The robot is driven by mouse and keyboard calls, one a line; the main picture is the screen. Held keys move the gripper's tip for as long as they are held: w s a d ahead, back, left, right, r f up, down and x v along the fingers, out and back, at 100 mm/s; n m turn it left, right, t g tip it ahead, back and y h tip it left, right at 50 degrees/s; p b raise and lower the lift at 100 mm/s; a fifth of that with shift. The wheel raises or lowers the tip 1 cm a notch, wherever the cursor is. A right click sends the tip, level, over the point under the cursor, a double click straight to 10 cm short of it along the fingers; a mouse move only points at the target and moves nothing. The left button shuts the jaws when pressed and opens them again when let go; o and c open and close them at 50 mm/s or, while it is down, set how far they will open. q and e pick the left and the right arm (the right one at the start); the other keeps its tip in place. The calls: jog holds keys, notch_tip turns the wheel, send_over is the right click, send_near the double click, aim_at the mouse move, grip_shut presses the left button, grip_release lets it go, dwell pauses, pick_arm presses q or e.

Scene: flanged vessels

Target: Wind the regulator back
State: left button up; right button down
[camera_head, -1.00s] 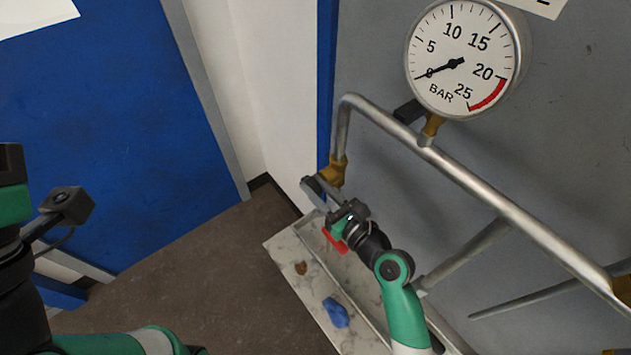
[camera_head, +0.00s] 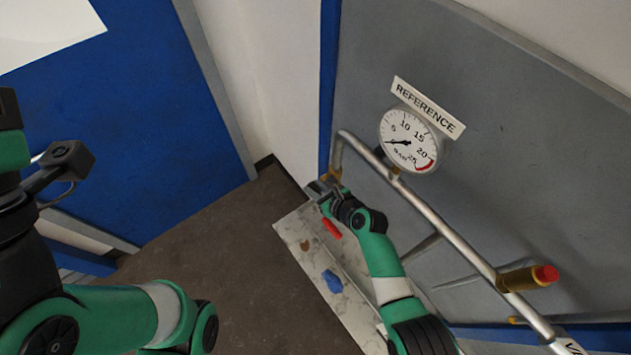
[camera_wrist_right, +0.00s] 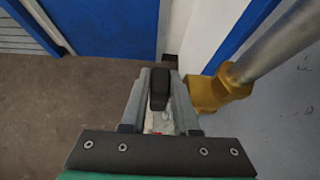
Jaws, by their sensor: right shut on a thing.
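My right gripper (camera_head: 320,188) is at the lower left end of the pipe, beside a brass fitting (camera_head: 335,174). In the right wrist view its two grey fingers (camera_wrist_right: 160,100) are shut on a black handle (camera_wrist_right: 159,88); the brass fitting (camera_wrist_right: 218,90) is just right of the fingers. I cannot tell how the handle joins the fitting. The round pressure gauge (camera_head: 410,140), under a REFERENCE label (camera_head: 428,107), has its needle near the low end of the scale. My left arm shows at the left, but its fingers are out of view.
The silver pipe (camera_head: 450,234) slopes down right along the grey panel to a brass part with a red end (camera_head: 530,278). Below my right arm, a pale stone-like ledge (camera_head: 312,262) bears a blue cloth-like thing (camera_head: 332,281) and a red thing (camera_head: 332,228). Brown floor is clear.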

aim_at(315, 187)
dwell(0.5)
jog(key=c, duration=0.9)
grip_release()
jog(key=shift+c, duration=0.2)
jog(key=p+v, duration=0.5)
jog(key=shift+w+r+p, duration=0.1)
jog(key=shift+r+p, duration=0.2)
jog(key=shift+r, duration=0.1)
jog(key=v, duration=0.6)
jog(key=shift+s, duration=0.25)
jog(key=shift+f, duration=0.1)
